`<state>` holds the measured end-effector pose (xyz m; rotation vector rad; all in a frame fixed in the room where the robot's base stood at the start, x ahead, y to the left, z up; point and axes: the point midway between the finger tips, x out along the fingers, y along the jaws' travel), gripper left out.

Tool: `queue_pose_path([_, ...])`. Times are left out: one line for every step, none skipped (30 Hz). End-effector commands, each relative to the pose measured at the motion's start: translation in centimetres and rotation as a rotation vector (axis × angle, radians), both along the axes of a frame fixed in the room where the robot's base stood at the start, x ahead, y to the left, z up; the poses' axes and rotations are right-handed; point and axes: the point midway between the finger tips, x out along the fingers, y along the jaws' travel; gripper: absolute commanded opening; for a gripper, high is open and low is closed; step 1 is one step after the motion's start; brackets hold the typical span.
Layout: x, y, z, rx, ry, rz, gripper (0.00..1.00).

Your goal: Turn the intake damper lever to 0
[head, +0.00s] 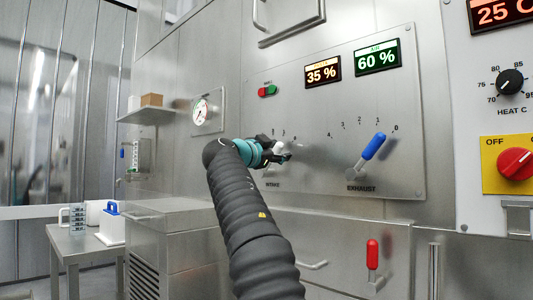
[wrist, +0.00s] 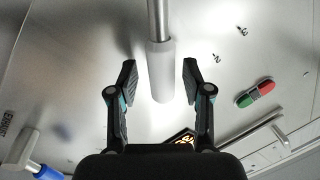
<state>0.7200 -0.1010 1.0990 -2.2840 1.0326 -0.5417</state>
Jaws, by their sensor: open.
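The intake damper lever is a metal rod with a pale grey-white grip (wrist: 161,62), seen in the wrist view coming down from the top edge. My gripper (wrist: 160,80) is open, with one finger on each side of the grip and a gap on both sides. In the head view my gripper (head: 284,157) is at the panel above the INTAKE label (head: 272,184) and hides most of that lever and part of its scale. The lever's exact scale reading cannot be told. Small scale digits (wrist: 242,31) show right of the grip in the wrist view.
The exhaust lever with a blue grip (head: 373,146) stands to the right, angled up toward its 0. Displays read 35 % (head: 323,72) and 60 % (head: 377,57). A red-green switch (head: 267,91), a dial gauge (head: 202,112) and a red-handled lever (head: 372,254) are around the panel.

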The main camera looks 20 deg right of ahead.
Motion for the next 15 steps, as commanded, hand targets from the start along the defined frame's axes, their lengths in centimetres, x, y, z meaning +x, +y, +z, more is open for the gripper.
queue_pose_path([-0.2, 0.3, 0.0, -0.001, 0.0, 0.002, 0.5])
queue_pose_path([-0.3, 0.5, 0.0, -0.002, 0.001, 0.002, 0.5])
queue_pose_path([-0.6, 0.8, 0.0, -0.001, 0.001, 0.002, 0.5])
queue_pose_path([-0.7, 1.0, 0.0, -0.001, 0.001, 0.003, 0.5])
queue_pose_path([-0.9, 1.2, -0.1, -0.001, 0.001, 0.003, 0.5])
queue_pose_path([-1.2, 1.6, -0.1, -0.002, 0.002, 0.005, 0.5])
queue_pose_path([-1.4, 1.9, -0.2, -0.002, 0.001, 0.006, 0.5])
queue_pose_path([-1.7, 2.3, -0.3, -0.002, 0.002, 0.006, 0.5])
queue_pose_path([-2.1, 2.8, -0.3, 0.0, 0.001, 0.006, 0.5])
queue_pose_path([-2.4, 3.2, -0.4, -0.002, 0.002, 0.006, 0.5])
queue_pose_path([-2.7, 3.6, -0.5, -0.002, 0.002, 0.006, 0.5])
queue_pose_path([-3.2, 4.1, -0.5, -0.001, 0.0, 0.006, 0.5])
queue_pose_path([-3.5, 4.6, -0.7, -0.002, 0.002, 0.006, 0.5])
queue_pose_path([-3.9, 5.1, -0.7, -0.001, 0.002, 0.007, 0.5])
queue_pose_path([-4.4, 5.6, -0.8, -0.001, 0.001, 0.006, 0.5])
